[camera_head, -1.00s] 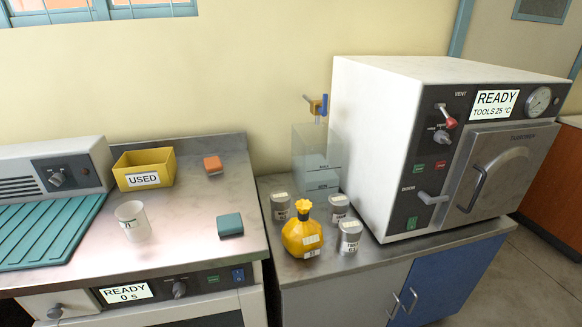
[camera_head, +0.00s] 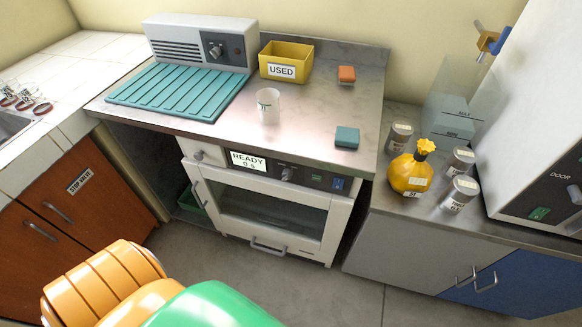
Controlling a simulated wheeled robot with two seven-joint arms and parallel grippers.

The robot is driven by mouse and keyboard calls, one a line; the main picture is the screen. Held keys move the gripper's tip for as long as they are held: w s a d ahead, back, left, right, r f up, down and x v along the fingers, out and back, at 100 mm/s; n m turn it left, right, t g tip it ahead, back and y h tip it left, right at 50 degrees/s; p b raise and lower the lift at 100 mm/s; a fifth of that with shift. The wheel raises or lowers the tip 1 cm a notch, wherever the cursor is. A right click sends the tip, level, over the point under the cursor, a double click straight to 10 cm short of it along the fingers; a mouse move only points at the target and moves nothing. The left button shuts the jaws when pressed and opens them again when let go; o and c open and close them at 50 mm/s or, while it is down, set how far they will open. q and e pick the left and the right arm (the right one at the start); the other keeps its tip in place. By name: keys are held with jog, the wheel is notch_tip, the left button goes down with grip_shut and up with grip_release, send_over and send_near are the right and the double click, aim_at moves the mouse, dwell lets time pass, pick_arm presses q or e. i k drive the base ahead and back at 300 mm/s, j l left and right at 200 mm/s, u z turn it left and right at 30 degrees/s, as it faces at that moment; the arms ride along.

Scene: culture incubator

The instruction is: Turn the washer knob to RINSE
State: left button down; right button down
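The washer (camera_head: 265,205) is a white front-loading machine under the steel counter, with a dark glass door that is shut. The washer knob (camera_head: 286,174) is a small grey dial just right of the display. Its pointer direction and any RINSE mark are too small to read. A green switch and a blue switch (camera_head: 338,184) sit right of the knob. Neither of my grippers is in view, and nothing touches the knob.
On the counter are a teal draining mat (camera_head: 178,92), a white cup (camera_head: 268,106), a yellow USED bin (camera_head: 285,62), and orange (camera_head: 346,75) and teal (camera_head: 347,137) blocks. A yellow bottle (camera_head: 410,173) and grey canisters stand right. Floor before the washer (camera_head: 310,285) is clear.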

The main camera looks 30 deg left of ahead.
aim_at(286, 175)
jog(key=k+u, duration=0.15)
jog(key=u, duration=0.9)
